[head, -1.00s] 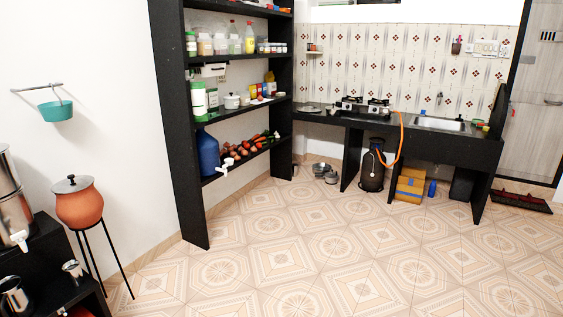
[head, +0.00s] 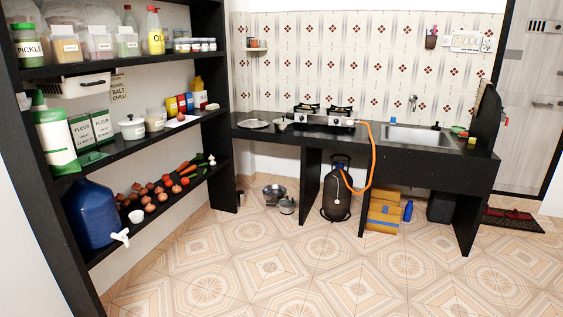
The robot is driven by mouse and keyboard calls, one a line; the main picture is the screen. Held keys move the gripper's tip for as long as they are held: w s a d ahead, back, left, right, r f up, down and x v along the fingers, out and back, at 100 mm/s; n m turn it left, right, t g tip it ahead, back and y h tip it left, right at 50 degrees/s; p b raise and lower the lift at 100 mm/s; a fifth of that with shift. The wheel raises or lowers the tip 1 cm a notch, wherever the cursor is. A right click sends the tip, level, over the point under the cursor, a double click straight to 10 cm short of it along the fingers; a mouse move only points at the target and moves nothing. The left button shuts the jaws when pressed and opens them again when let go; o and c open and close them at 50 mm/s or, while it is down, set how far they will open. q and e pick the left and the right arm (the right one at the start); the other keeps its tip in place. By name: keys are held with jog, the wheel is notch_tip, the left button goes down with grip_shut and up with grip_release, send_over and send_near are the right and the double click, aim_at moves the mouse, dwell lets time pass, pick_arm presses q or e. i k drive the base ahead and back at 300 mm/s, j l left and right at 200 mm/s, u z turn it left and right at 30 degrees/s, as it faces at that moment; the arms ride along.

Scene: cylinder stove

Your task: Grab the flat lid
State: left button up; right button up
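A flat, round, grey metal disc (head: 252,124), which looks like a flat lid or a plate, lies on the left end of the black counter (head: 268,131). It is left of the gas stove (head: 324,117), with a small pan (head: 281,124) between them. The disc is small in the view, so I cannot tell for certain that it is a lid. Neither of my grippers shows in the head view.
A black shelf unit (head: 222,100) with jars, a blue water jug (head: 92,215) and vegetables stands close on the left. Metal pots (head: 275,191) and a gas cylinder (head: 337,192) stand below the counter. The tiled floor (head: 330,270) ahead is clear.

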aim_at(280, 121)
jog(key=i, duration=2.45)
